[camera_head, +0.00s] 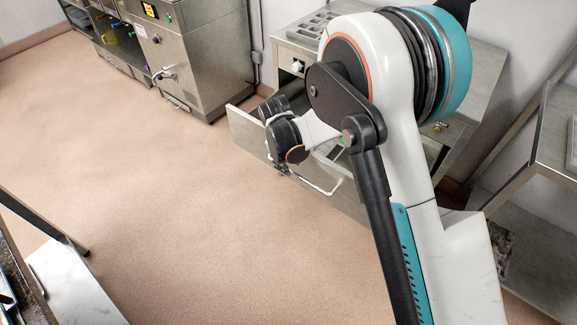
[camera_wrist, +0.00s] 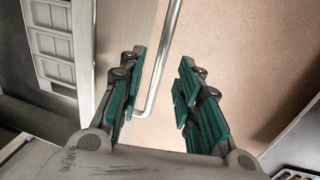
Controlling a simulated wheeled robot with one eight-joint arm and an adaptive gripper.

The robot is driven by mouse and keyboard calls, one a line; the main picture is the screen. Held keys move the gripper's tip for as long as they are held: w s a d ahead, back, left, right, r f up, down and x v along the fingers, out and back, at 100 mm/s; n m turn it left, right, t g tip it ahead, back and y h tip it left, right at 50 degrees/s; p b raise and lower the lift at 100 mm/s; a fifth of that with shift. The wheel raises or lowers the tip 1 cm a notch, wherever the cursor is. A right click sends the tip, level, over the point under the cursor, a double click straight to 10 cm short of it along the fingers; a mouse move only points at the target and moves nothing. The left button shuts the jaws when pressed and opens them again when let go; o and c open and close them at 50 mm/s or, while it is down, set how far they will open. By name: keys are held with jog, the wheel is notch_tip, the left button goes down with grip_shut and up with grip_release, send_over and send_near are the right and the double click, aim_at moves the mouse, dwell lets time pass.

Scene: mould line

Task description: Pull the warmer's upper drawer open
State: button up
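The warmer (camera_head: 484,75) is a steel cabinet at the upper right of the head view, partly hidden by my arm. One drawer (camera_head: 247,131) stands out from it, pulled open, with a gap behind its front panel. Whether a second drawer lies below is hidden. A pale bar handle (camera_head: 322,190) runs along the front; it also shows in the wrist view (camera_wrist: 170,42). My gripper (camera_wrist: 163,62) is open, with green-padded fingers apart. In the wrist view the bar passes between them, nearer the left finger; contact is unclear. In the head view my wrist partly hides the drawer front.
A steel machine (camera_head: 196,55) with a tap stands at the back left. A steel table (camera_head: 545,150) is at the right, and another table edge (camera_head: 45,225) is at the lower left. The tan floor (camera_head: 150,190) in front of the drawer is clear.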

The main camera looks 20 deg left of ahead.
notch_tip(320, 180, up, 9)
jog(key=s, duration=0.1)
jog(key=shift+s+a, duration=0.3)
jog(key=shift+s, duration=0.05)
